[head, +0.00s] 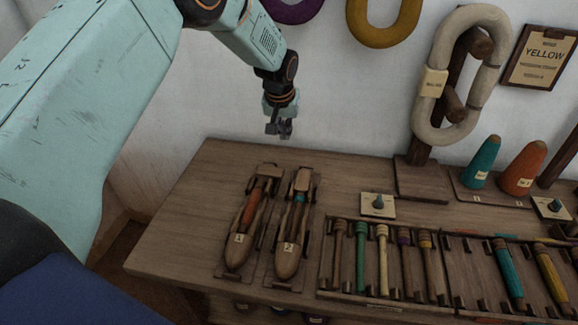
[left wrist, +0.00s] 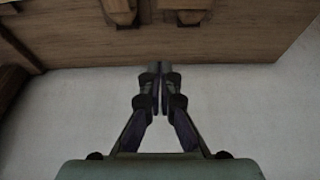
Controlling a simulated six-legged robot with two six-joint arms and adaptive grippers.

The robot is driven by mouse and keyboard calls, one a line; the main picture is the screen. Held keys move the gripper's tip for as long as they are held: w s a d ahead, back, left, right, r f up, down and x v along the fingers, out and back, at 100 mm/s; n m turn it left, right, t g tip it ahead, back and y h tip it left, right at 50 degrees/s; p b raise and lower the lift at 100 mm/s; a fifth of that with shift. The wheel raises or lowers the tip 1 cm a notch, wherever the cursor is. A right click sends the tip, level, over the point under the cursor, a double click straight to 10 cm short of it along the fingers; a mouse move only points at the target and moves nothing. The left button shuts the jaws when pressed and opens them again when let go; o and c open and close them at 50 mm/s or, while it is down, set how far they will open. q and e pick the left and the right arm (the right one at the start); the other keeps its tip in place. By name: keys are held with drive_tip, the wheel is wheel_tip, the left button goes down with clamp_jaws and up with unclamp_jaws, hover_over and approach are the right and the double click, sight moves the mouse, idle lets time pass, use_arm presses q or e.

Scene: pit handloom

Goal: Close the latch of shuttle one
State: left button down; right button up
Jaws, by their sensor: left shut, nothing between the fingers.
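Shuttle one (head: 238,250), a wooden shuttle with a "1" label and an orange-brown bobbin, lies in a holder on the left of the bench. A brown block (head: 269,170) shows at its far end; I cannot tell whether this is the latch or how the latch stands. My left gripper (head: 279,131) is shut and empty, above and beyond the far ends of the shuttles, apart from them. In the left wrist view its fingertips (left wrist: 160,68) are together, with two wooden ends at the top edge whose labels are out of frame. My right gripper is not in view.
Shuttle two (head: 287,268) lies close beside shuttle one on the right. A skein stand (head: 421,180) rises behind. The bench (head: 180,222) is bare left of the shuttles.

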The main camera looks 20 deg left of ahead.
use_arm(q)
drive_tip(key=b+x, duration=0.2)
drive_tip(key=x, duration=0.6)
drive_tip(key=shift+s+d+f+b, duration=0.1)
drive_tip(key=shift+s+f+b, duration=0.05)
drive_tip(key=shift+b, duration=0.2)
drive_tip(key=shift+f+b, duration=0.35)
drive_tip(key=shift+f, duration=0.45)
drive_tip(key=shift+s+f, duration=0.1)
drive_tip(key=shift+s, duration=0.15)
drive_tip(key=shift+s+d+r, duration=0.15)
drive_tip(key=shift+s, duration=0.4)
drive_tip(key=shift+s+d+r, duration=0.15)
drive_tip(key=shift+s+d, duration=0.05)
drive_tip(key=shift+s, duration=0.35)
drive_tip(key=shift+s+f, duration=0.2)
drive_tip(key=shift+s+d+r, duration=0.1)
drive_tip(key=shift+s+r, duration=0.05)
